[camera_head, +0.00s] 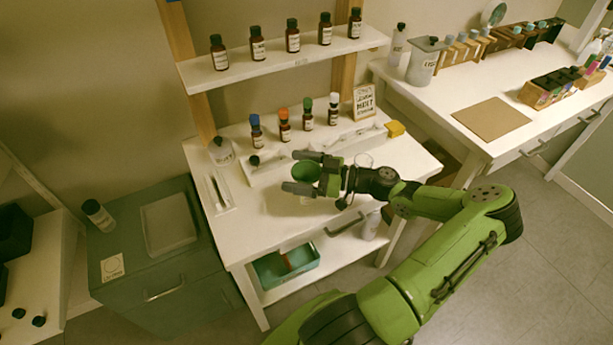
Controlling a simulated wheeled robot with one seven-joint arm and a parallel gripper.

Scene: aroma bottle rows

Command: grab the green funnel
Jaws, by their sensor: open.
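A small round green thing, likely the green funnel (306,171), shows on the white table (233,238), just beyond and between my gripper's fingers. My gripper (291,173) reaches over the table from the right, fingers pointing left. Its two fingers are apart, one on the far side and one on the near side of the green thing. Nothing is clearly held, and I cannot tell whether the fingers touch the green thing. The lower part of the green thing is hidden by my gripper.
Small bottles with blue (256,132), orange (284,126), green (307,114) and white (334,109) caps stand behind my gripper. A shelf (285,58) above holds several dark-capped bottles. The table's front left is clear.

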